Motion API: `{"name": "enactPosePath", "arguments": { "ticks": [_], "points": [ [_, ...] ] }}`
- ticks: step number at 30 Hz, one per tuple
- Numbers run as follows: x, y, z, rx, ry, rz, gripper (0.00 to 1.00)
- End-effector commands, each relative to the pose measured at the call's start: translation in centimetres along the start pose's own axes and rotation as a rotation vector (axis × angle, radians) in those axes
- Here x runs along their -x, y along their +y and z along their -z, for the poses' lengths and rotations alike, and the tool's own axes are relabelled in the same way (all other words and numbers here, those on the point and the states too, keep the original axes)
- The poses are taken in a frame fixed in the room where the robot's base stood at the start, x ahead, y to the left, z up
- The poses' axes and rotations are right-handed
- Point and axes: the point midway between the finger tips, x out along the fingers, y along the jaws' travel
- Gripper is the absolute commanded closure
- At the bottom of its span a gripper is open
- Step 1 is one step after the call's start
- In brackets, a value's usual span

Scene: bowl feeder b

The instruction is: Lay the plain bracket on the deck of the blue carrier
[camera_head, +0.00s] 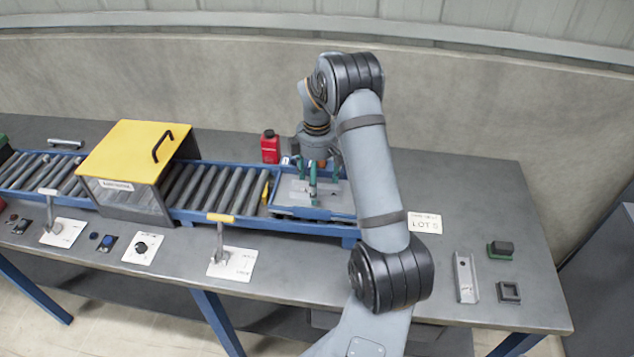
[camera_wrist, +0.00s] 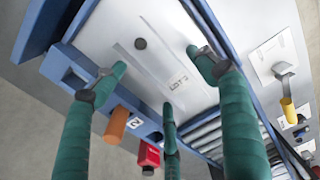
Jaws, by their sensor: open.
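The blue carrier (camera_head: 310,213) sits at the right end of the roller conveyor; its blue rim (camera_wrist: 72,62) and pale deck (camera_wrist: 115,25) fill much of the wrist view. A flat pale strip, seemingly a bracket (camera_wrist: 158,66), lies on the deck with a dark round spot near one end. "LOT 5" lettering shows at its other end; I cannot tell whether it is on the strip or the deck. My gripper (camera_head: 313,186) is over the deck, its green fingers (camera_wrist: 158,76) spread around the strip with visible gaps. The fingers partly hide the deck in the head view.
A channel-shaped bracket (camera_head: 465,277) lies on the bench at right, near a green-and-black block (camera_head: 500,250) and a small square block (camera_head: 509,292). Another metal bar (camera_head: 66,143) lies far left. A red bottle (camera_head: 270,147) stands behind the carrier. A yellow-topped box (camera_head: 135,148) spans the conveyor.

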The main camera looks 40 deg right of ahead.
Motion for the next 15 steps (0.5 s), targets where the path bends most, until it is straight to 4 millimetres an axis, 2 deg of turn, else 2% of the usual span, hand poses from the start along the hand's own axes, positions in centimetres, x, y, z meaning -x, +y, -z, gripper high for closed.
{"name": "enactPosePath", "arguments": {
  "ticks": [5, 7, 15],
  "points": [
    [0.7, 0.1, 0.1, 0.0, 0.001, -0.002, 0.28],
    [1.5, 0.1, 0.1, 0.0, 0.002, -0.004, 0.28],
    [7.3, 0.2, 0.1, 0.0, 0.002, -0.006, 0.28]
  ]
}}
